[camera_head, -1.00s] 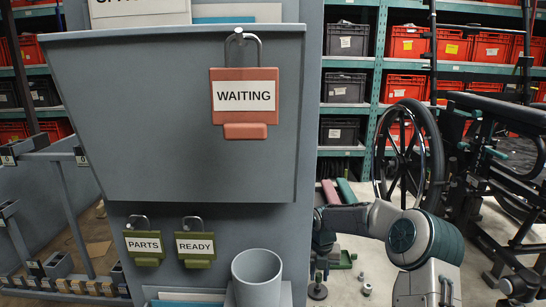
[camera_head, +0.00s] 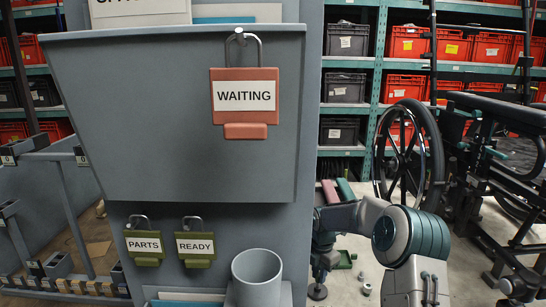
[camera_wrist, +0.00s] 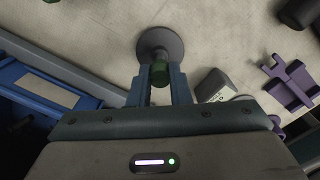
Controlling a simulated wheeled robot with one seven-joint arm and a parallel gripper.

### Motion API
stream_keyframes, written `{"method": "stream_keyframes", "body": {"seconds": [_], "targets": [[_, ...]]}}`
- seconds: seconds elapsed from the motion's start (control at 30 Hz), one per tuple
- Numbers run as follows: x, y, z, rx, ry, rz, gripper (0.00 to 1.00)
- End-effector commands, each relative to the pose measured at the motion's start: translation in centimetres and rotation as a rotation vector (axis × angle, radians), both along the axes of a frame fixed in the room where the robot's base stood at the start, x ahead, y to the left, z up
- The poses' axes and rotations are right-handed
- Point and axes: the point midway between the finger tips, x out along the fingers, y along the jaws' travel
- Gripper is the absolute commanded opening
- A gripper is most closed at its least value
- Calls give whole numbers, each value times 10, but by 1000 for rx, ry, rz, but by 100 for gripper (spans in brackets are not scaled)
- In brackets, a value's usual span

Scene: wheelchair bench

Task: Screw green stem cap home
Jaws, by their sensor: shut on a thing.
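The green stem cap (camera_wrist: 160,73) shows in the wrist view between the two fingertips of my gripper (camera_wrist: 159,78). The fingers are shut on it, one at each side. Beyond the cap is a round grey base (camera_wrist: 160,43); the cap lies in line with it, and the stem between them is mostly hidden. I cannot tell how far down the cap sits.
A purple bracket (camera_wrist: 288,84) and a grey block (camera_wrist: 214,85) lie right of my gripper in the wrist view. A blue tray (camera_wrist: 45,88) is at left. In the head view, a grey cup (camera_head: 257,277) and a wheelchair wheel (camera_head: 408,155) flank my arm.

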Motion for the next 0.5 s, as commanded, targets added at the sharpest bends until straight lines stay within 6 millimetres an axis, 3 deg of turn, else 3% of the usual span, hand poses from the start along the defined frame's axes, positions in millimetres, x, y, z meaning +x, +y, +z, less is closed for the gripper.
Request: {"method": "stream_keyframes", "body": {"seconds": [0.03,0.07,0.13,0.5], "targets": [[0,1,0,-2,-1,-85,0],[0,0,0,-1,-1,-94,23],[0,0,0,0,0,-86,42],[0,0,5,0,-1,-83,43]]}}
